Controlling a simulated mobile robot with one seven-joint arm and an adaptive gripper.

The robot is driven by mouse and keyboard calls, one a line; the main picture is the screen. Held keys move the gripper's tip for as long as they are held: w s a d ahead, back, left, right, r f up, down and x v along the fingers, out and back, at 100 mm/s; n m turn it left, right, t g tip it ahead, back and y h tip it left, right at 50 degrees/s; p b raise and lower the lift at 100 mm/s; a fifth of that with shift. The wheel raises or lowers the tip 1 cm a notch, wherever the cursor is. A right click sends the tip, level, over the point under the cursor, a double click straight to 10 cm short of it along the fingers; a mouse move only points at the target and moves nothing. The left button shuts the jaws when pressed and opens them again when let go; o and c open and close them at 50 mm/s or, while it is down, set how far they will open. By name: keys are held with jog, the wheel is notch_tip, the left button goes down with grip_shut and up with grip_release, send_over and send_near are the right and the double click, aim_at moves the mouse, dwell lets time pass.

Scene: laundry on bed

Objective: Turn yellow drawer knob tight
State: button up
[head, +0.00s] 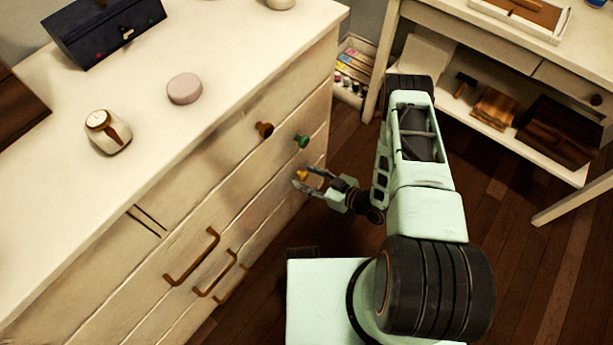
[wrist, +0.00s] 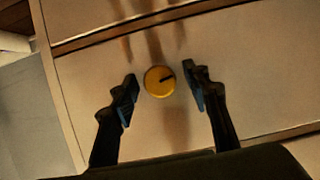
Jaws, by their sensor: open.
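The yellow drawer knob (head: 301,175) sticks out from a drawer front of the cream dresser (head: 230,165), below the green knob. In the wrist view the yellow knob (wrist: 159,82) is round with a dark line running from its middle toward the upper right. My gripper (head: 303,180) is at the knob, and its open fingers stand on either side of it in the wrist view (wrist: 163,86). A gap shows between the knob and each finger, so neither appears to touch it.
A brown knob (head: 264,130) and a green knob (head: 302,141) sit on the dresser above the yellow one. Brown bar handles (head: 192,257) are at lower left. A white desk (head: 500,40) stands at right, with dark wooden floor (head: 500,225) between.

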jog(key=c, duration=1.1)
jog(key=shift+b, duration=0.35)
jog(key=m+g+y+b, duration=0.1)
jog(key=m+y+b, duration=0.1)
jog(key=m, duration=0.3)
jog(key=m+g+y+b, duration=0.1)
jog(key=m+y+b, duration=0.1)
jog(key=m+b, duration=0.3)
jog(key=m+g+y+b, duration=0.1)
jog(key=m+y+b, duration=0.2)
jog(key=m+b, duration=0.1)
jog(key=shift+w+d+f+m, duration=0.15)
jog(key=shift+f+m, duration=0.1)
jog(key=shift+m, duration=0.65)
